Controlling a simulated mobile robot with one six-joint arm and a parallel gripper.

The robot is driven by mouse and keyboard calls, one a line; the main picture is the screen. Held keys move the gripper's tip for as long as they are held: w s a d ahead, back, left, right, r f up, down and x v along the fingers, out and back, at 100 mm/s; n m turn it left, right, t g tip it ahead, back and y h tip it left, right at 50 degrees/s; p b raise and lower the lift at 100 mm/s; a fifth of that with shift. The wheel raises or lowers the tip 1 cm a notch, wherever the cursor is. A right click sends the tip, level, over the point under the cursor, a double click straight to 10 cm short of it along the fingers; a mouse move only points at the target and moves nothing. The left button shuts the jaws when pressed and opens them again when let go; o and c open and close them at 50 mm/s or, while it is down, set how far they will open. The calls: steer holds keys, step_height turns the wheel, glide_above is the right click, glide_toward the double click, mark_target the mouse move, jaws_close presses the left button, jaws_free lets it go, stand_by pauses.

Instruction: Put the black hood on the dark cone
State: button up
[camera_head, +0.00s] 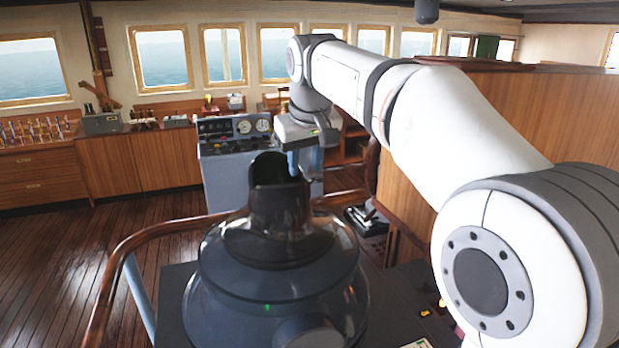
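The black hood (280,207) is an upright open-topped tube with a higher back edge. It stands at the top of the dark cone (278,246), a glossy flared piece on the rounded dark console housing. From this view the hood's lower end meets the cone, but I cannot tell whether it is fully seated. My gripper (304,163) points down at the hood's upper right rim. One bluish finger shows at the hood's opening and the other just right of it. The rim's wall may lie between them, but the contact is unclear.
A curved wooden handrail (122,262) runs around the dark housing (275,285). A grey instrument console (233,165) with dials stands behind. A wooden partition (520,115) closes off the right. Open plank floor (60,255) lies at the left.

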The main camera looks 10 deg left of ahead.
steer(key=v, duration=0.7)
steer(key=s+d+f+m, duration=0.3)
steer(key=s+d+f, duration=0.7)
steer(key=f, duration=0.3)
steer(key=s+d+f+m+h, duration=0.1)
steer(key=s+d+f+m, duration=0.2)
steer(key=s+d+f, duration=0.8)
step_height(320, 180, down, 3)
steer(key=s, duration=0.2)
steer(key=shift+s+d, duration=0.3)
steer(key=shift+d, duration=0.05)
steer(key=shift+r, duration=0.1)
step_height(320, 180, down, 7)
steer(key=g+b, duration=0.1)
steer(key=b, duration=0.5)
